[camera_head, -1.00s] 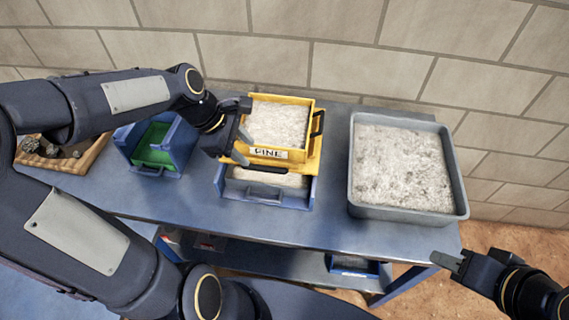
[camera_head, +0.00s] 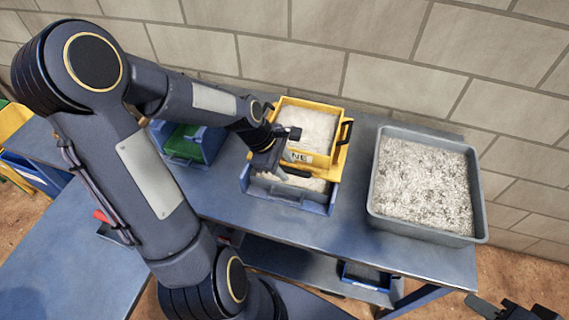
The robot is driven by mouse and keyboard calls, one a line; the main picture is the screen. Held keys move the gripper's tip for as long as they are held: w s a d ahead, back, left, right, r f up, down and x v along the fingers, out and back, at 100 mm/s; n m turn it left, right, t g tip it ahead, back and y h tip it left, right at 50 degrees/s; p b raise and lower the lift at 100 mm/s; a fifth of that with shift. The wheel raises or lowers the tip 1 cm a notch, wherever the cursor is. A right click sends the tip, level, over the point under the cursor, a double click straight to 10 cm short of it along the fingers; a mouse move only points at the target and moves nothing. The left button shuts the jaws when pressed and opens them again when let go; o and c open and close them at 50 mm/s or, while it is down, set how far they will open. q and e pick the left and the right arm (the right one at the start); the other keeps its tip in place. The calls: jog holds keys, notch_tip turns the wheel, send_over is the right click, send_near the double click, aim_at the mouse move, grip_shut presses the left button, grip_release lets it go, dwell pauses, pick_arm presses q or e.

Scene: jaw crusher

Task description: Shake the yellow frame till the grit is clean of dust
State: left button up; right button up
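The yellow frame (camera_head: 330,162), full of pale grit (camera_head: 306,125), sits over a blue bin (camera_head: 315,207) on the bench. Its front label is partly covered; "NE" shows. A dark handle shows on its right side. Pale material (camera_head: 300,181) shows in the blue bin below. My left gripper (camera_head: 284,148) is at the frame's left side, over its front left corner. My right gripper (camera_head: 482,304) is at the bottom right, cut by the picture edge, away from everything.
A grey tray (camera_head: 374,190) of speckled grit stands right of the frame. A blue bin with green inside (camera_head: 187,144) stands to the left, partly behind my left arm. Another bin (camera_head: 365,275) is on the lower shelf. Bare bench (camera_head: 345,225) lies in front. A block wall rises behind.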

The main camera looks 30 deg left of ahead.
pick_arm(q)
grip_shut()
dwell(0.3)
jog(key=s, duration=0.2)
jog(key=s+d, duration=0.1)
jog(key=s, duration=0.2)
jog(key=shift+s+d, duration=0.15)
jog(key=shift+s, duration=0.05)
grip_release()
jog(key=v, duration=0.7)
jog(key=shift+s+r, duration=0.15)
jog(key=shift+r, duration=0.25)
